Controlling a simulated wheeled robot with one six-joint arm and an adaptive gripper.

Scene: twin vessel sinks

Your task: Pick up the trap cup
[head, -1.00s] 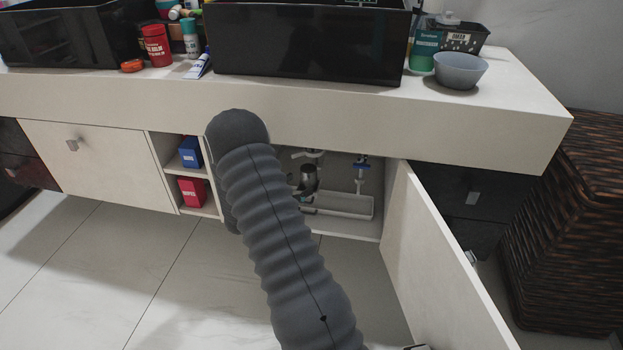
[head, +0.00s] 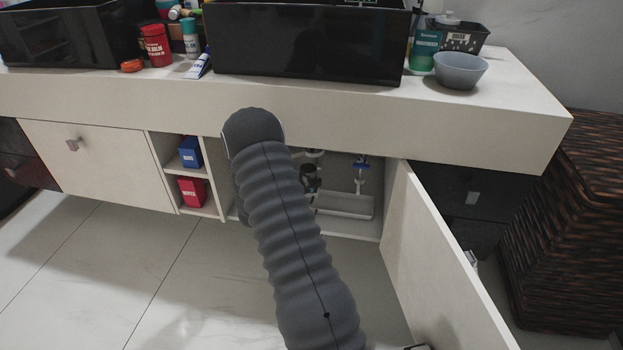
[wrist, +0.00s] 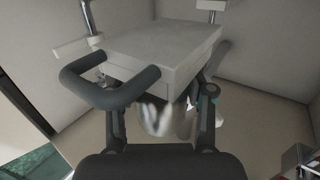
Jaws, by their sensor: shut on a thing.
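In the wrist view, my gripper (wrist: 160,105) reaches inside the open cabinet with a finger at left and right. A shiny, blurred metallic piece shows between the fingers, and I take it for the trap cup (wrist: 155,119). My gripper is shut on it. The upper part of the cup is hidden behind a pale block and a dark grey bent bar (wrist: 110,95). In the head view my arm covers most of the left side of the cabinet opening, and the cup cannot be made out clearly.
The open cabinet door (head: 435,255) stands to the right of the opening. A pale tray (head: 345,212) lies on the cabinet floor, with a blue-handled valve (head: 361,165) above it. Shelves at left hold a blue box (head: 190,153) and a red box (head: 191,192). A wicker basket (head: 565,230) stands far right.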

